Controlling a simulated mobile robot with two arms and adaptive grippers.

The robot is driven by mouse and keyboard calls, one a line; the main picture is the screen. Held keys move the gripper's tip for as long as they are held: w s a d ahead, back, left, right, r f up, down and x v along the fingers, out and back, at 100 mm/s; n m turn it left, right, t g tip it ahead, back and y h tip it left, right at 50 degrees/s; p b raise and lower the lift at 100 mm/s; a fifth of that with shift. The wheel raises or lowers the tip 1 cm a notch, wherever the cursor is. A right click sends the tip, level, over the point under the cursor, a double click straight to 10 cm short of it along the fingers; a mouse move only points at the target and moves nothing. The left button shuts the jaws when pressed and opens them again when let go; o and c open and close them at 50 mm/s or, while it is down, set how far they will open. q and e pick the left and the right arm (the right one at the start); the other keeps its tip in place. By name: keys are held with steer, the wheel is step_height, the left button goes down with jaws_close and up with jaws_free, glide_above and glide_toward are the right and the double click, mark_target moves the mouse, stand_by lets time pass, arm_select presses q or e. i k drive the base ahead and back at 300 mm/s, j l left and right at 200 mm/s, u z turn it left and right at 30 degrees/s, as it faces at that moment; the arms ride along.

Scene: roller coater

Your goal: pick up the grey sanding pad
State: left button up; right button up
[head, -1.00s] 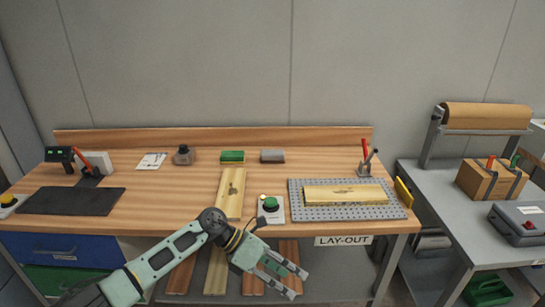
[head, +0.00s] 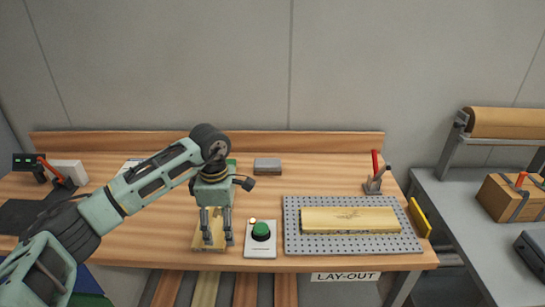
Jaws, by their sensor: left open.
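The grey sanding pad (head: 267,165) lies on the wooden workbench near its back, right of my left arm. It is a small flat block and nothing covers it. My left gripper (head: 216,241) is open and points down over the wooden board at the front middle of the bench. It is nearer the front edge than the pad and to its left, apart from it. My right gripper is not in view.
A green push button (head: 261,231) on a pale box is just right of the gripper. A perforated metal plate (head: 292,243) carries a yellowish board (head: 350,219). A red-handled clamp (head: 375,175) stands behind it. Bench (head: 320,170) around the pad is mostly clear.

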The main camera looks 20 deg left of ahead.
mark_target(271, 166)
steer(key=i, duration=1.35)
